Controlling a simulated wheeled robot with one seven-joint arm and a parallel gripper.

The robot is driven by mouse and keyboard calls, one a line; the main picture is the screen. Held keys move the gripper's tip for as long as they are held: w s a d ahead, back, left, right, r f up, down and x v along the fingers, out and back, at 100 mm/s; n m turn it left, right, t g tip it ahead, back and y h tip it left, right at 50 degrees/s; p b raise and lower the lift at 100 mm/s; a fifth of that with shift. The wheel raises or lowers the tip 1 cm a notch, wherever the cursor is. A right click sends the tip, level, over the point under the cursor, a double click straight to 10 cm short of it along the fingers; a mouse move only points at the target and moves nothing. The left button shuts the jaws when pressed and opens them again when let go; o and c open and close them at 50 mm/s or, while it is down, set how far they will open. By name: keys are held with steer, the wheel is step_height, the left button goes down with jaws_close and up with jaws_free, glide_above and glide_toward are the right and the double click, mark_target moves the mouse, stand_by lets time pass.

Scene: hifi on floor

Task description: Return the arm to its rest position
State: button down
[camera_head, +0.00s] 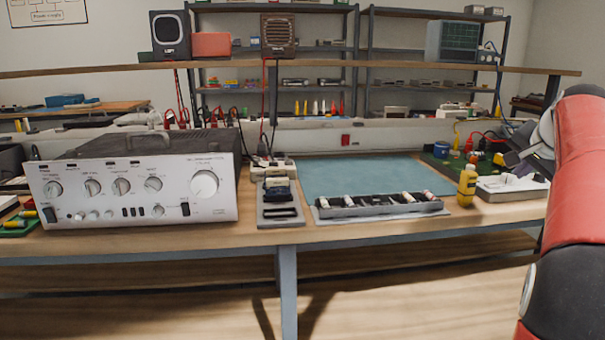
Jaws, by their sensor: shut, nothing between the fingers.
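My red and black arm (580,190) rises along the right edge of the head view and is partly cut off by it. Its grey wrist end bends over toward the workbench. My gripper (513,158) shows small and dark at the right, in front of the back right part of the bench. It is shut and empty. The white tray (512,190) shows just below it in the picture. The arm hides part of the bench's right end.
The workbench (265,236) holds a silver amplifier (135,190) at left, a grey holder (280,205), a dark rack (378,205) with several small items, a teal mat (370,177) and a yellow bottle (466,185). A raised shelf (350,66) runs behind. The mat's middle is clear.

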steer(key=s+a+f+n+y, duration=0.1)
steer(key=s+a+f+n, duration=0.15)
steer(key=a, duration=0.45)
steer(key=s+a+f+n+g+y, duration=0.1)
steer(key=s+a+f, duration=0.1)
steer(key=s+a, duration=0.35)
steer(key=s+a+f+n, duration=0.2)
steer(key=a, duration=0.6)
steer(key=s+a+f+n+g+y, duration=0.1)
steer(key=s+a+f+n+g, duration=0.1)
steer(key=s+a+f+n, duration=0.5)
steer(key=s+a+f, duration=0.6)
steer(key=s+f, duration=0.3)
steer(key=s, duration=0.1)
steer(key=shift+s+a, duration=0.2)
steer(key=shift+s, duration=0.2)
steer(key=shift+n, duration=0.25)
